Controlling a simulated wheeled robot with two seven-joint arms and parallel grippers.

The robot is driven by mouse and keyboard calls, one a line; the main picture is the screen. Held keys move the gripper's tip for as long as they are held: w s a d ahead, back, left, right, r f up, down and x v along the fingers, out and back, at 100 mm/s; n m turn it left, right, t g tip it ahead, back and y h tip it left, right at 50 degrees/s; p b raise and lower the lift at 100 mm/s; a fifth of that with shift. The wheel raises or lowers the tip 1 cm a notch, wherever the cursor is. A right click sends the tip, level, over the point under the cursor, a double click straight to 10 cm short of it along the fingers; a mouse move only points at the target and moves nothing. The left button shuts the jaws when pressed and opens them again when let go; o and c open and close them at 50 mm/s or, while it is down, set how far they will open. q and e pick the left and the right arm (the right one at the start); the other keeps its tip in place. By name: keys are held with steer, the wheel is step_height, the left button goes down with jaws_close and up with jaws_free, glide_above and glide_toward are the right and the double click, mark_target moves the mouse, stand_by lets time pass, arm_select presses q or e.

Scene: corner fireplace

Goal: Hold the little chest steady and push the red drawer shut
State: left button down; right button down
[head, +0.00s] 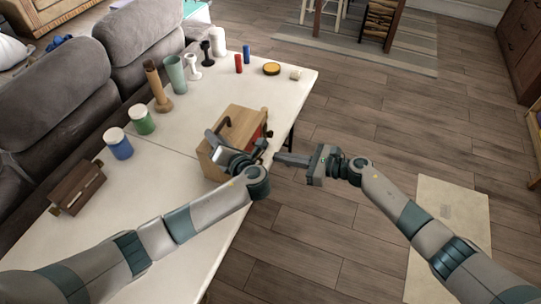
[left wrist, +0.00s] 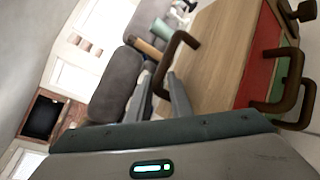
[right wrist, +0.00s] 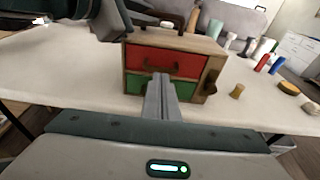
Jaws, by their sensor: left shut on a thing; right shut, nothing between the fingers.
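The little chest (head: 240,125) is a light wooden box on the white table's right edge. Its red drawer (right wrist: 165,64) sits above a green drawer (right wrist: 182,90), each with a dark handle. The red front looks nearly level with the frame; I cannot tell if a gap is left. My left gripper (head: 219,139) is shut on the dark top handle (left wrist: 174,62) of the chest. My right gripper (head: 279,157) is shut and empty, pointing at the drawer fronts. Its fingers (right wrist: 161,80) overlap the lower red front in the right wrist view; contact is unclear.
The white table (head: 165,160) holds a brown box (head: 77,187), a blue jar (head: 118,144), a green jar (head: 142,120) and several small items at the back. A grey sofa (head: 60,85) lines the left. Open wooden floor (head: 330,220) lies to the right.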

arm_select(q)
steer(key=shift+s+f, duration=0.15)
steer(key=shift+f, duration=0.2)
arm_select(e)
steer(key=v, duration=0.8)
steer(key=shift+d, duration=0.2)
arm_select(q)
steer(key=c, duration=1.5)
jaws_free()
steer(key=shift+a, duration=0.1)
steer(key=shift+r, duration=0.1)
steer(key=shift+c, duration=0.3)
